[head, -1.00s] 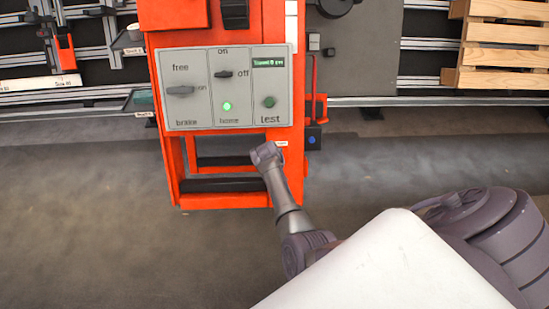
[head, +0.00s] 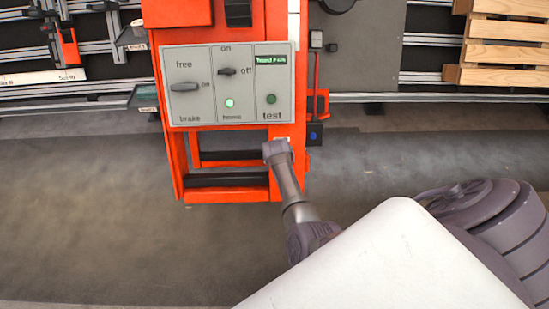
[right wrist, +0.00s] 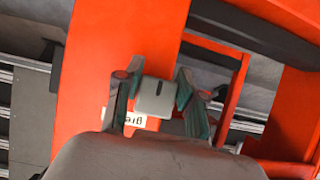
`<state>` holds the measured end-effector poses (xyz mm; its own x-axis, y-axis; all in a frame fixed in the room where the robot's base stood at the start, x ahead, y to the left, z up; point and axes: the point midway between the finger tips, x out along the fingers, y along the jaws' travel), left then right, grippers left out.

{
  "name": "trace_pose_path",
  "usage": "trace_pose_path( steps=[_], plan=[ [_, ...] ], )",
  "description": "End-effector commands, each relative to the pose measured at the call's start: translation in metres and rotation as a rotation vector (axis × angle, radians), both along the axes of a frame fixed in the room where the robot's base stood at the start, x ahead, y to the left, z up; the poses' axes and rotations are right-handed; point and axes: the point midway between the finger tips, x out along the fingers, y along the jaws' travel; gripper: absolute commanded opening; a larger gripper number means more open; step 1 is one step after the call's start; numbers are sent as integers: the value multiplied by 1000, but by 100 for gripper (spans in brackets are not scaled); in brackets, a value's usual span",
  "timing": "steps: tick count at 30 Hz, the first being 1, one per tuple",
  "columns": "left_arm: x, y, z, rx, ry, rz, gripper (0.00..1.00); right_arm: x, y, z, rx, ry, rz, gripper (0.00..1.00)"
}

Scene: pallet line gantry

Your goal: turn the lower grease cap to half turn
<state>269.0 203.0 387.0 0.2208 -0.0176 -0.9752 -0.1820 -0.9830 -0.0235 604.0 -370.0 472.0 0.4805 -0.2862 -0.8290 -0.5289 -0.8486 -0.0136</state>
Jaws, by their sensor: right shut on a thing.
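The lower grease cap (right wrist: 152,98) is a small grey block with a short dark mark on its face, on the orange frame post in the right wrist view. My right gripper (right wrist: 158,88) has one finger on each side of it and is shut on it. A white label, partly hidden, sits just below the cap. In the head view my right gripper (head: 277,150) reaches the orange post below the panel and hides the cap. My left gripper is in neither view.
A grey control panel (head: 213,113) with switches and a lit green lamp is above my gripper. An orange frame (head: 230,195) with dark bars stands around it. A wooden pallet (head: 505,45) is at the upper right. The floor in front is clear.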

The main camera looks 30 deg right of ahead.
Motion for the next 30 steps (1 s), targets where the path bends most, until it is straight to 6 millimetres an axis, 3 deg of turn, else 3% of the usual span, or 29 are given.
trace_pose_path(
  steps=[1,2,6,18,30],
  plan=[
    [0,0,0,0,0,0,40,-1,1,-1,4,2,-1,4],
    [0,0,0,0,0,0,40,-1,1,-1,4,2,-1,42],
    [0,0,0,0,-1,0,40,0,1,-1,3,2,0,65],
    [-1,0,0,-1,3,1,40,-2,2,4,-1,-1,0,65],
    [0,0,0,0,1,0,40,-28,18,49,1,-2,0,65]
  ],
)
